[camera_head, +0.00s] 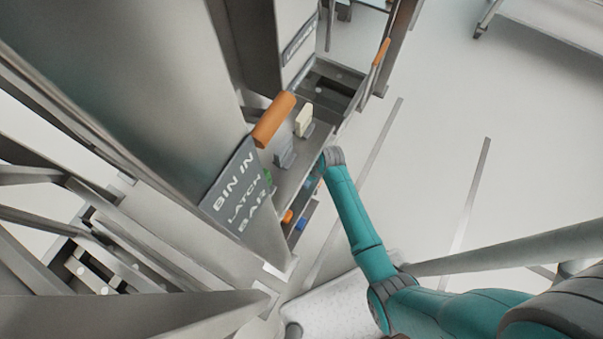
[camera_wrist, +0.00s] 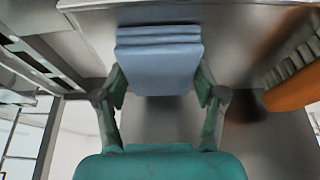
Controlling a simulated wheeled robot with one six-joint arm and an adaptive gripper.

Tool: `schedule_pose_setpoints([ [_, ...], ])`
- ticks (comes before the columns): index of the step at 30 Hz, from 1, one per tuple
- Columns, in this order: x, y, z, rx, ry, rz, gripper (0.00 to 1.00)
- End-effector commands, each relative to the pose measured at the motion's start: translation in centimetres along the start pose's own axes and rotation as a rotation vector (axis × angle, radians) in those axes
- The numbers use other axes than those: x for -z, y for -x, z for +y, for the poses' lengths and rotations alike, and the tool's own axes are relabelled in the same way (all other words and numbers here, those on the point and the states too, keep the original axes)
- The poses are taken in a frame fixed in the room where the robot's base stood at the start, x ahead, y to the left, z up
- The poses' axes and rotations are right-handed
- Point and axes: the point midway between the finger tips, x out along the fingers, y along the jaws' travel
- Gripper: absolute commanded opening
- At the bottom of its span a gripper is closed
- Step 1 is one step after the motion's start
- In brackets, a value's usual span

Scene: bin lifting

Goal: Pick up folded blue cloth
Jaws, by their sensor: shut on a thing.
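The folded blue cloth (camera_wrist: 160,55) is a flat stack of blue-grey layers in the wrist view, at the upper middle. My gripper (camera_wrist: 161,84) has one finger on each side of it and is shut on its side edges. A metal surface lies behind and below the cloth; I cannot tell whether they touch.
An orange cylinder (camera_head: 273,119) and a cream block (camera_head: 304,121) are at the steel shelf (camera_head: 296,178). A dark sign (camera_head: 236,192) reads "BIN IN LATCH BAR". Small orange (camera_head: 288,216) and blue (camera_head: 301,224) items sit lower down. The floor (camera_head: 440,150) at right is clear.

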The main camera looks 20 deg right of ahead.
Motion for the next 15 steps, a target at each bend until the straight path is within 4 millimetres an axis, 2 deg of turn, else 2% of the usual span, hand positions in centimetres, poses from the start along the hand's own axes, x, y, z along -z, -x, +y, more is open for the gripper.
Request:
schedule_pose_setpoints([
  [5, 0.2, 0.6, 0.0, -0.001, 0.000, 0.000, 0.43],
  [15, -4.5, 2.4, 0.0, 0.000, -0.005, -0.002, 0.43],
])
